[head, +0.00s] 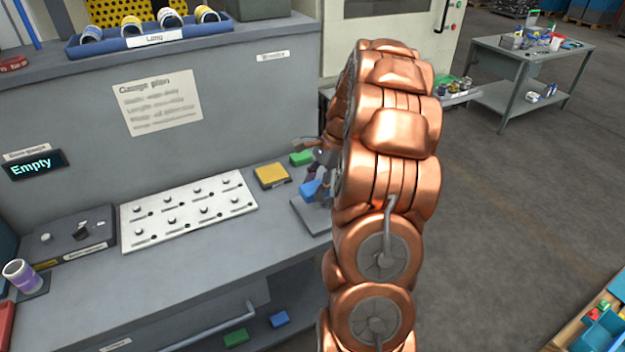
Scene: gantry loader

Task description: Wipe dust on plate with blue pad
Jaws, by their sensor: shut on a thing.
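My gripper (318,172) is at the right end of the grey bench, partly hidden by my copper arm. It is shut on a blue pad (311,190). The blue pad is over or against a small dark grey stand (305,212); I cannot tell if they touch. A white plate (172,222) with two rows of pegs and slots lies on the bench to the left of my gripper. I cannot make out dust on it at this size.
A yellow pad (271,177) and a green pad (301,158) lie near the gripper. A grey control box (75,240) and purple-banded cup (22,274) stand at left. Another blue pad (279,319) and green pad (236,338) are below the bench top. Open floor lies right.

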